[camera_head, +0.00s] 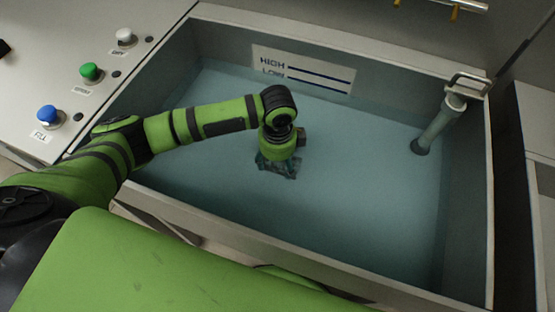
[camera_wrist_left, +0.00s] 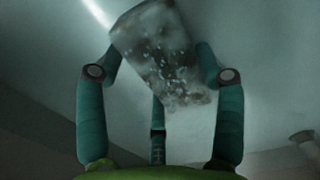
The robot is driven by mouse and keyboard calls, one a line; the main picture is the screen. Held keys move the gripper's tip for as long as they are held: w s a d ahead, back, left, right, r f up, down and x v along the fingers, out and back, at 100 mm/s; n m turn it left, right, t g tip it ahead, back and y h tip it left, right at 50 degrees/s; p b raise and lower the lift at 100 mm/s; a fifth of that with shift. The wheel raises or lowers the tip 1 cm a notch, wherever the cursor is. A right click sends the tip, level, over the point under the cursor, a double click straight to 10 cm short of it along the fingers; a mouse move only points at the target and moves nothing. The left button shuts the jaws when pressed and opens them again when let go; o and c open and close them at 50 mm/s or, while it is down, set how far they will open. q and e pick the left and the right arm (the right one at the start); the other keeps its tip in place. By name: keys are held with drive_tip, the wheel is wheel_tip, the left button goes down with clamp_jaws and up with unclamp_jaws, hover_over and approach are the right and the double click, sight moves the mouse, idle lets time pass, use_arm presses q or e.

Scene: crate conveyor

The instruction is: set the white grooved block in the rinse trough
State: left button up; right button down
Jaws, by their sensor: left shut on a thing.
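The rinse trough (camera_head: 375,225) is a wide grey basin holding blue-tinted water. My left arm reaches in from the left, and my left gripper (camera_head: 277,166) points down at the water near the trough's middle, its fingers under the surface. In the left wrist view my left gripper (camera_wrist_left: 158,75) is shut on a block (camera_wrist_left: 150,45), which sits tilted between the fingers. The block looks grey and speckled there; I cannot make out its grooves. In the head view it is hidden under the gripper. My right gripper is not in view.
A standpipe (camera_head: 437,122) with a handle stands in the trough's right part. A HIGH/LOW level plate (camera_head: 303,70) is on the back wall. Blue (camera_head: 49,115), green (camera_head: 91,72) and white (camera_head: 125,38) buttons sit on the left panel. Water right of the gripper is clear.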

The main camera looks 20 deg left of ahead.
use_arm(q)
drive_tip(key=shift+r, duration=0.1)
drive_tip(key=o, duration=1.4)
wheel_tip(320, 180, up, 12)
